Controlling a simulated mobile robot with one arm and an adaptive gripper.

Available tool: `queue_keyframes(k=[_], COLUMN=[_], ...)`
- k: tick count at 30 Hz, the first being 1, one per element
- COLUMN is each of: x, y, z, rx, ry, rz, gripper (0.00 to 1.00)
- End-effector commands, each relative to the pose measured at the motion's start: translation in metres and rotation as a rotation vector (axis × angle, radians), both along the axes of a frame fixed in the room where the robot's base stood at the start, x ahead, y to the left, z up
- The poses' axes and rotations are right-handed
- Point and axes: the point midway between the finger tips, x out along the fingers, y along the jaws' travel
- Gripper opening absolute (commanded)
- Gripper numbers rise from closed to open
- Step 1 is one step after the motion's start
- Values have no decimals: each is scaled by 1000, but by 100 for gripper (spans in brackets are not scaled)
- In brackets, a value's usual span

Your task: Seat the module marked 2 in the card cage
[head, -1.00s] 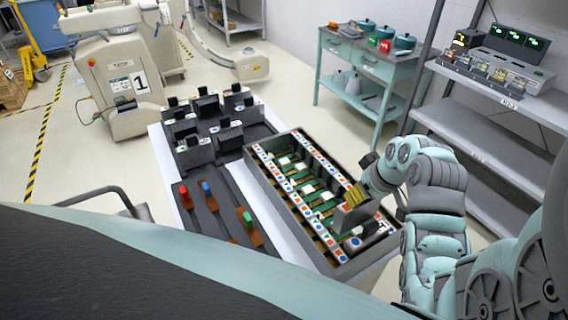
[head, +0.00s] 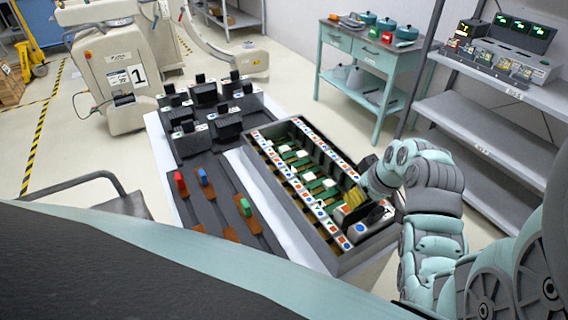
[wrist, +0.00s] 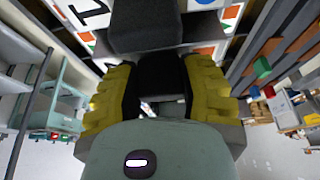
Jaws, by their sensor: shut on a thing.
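My gripper (head: 356,200), with yellow finger pads, is shut on the black handle of a grey module (head: 350,222) at the near right end of the card cage (head: 352,264). The module is low in the cage opening, its face about level with the marked rails; I cannot tell whether it is fully down. In the wrist view the yellow fingers of my gripper (wrist: 160,85) flank the dark handle (wrist: 145,30). The module's number is not readable.
A dark rack (head: 190,150) with several black-handled modules stands left of the cage. A dark panel with red (head: 180,183), blue (head: 203,177) and green (head: 245,207) levers lies in front of it.

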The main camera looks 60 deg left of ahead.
Motion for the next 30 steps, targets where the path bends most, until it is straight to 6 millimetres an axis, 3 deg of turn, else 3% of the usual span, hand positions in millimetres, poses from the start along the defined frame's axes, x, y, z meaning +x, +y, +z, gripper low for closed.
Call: queue_keyframes(k=[27, 28, 30], x=[1, 1, 1], y=[1, 1, 1], z=[-9, -8, -8], rx=[4, 3, 3], ry=[-2, -2, -2], rz=[-1, -1, -1], gripper=[0, 46, 54])
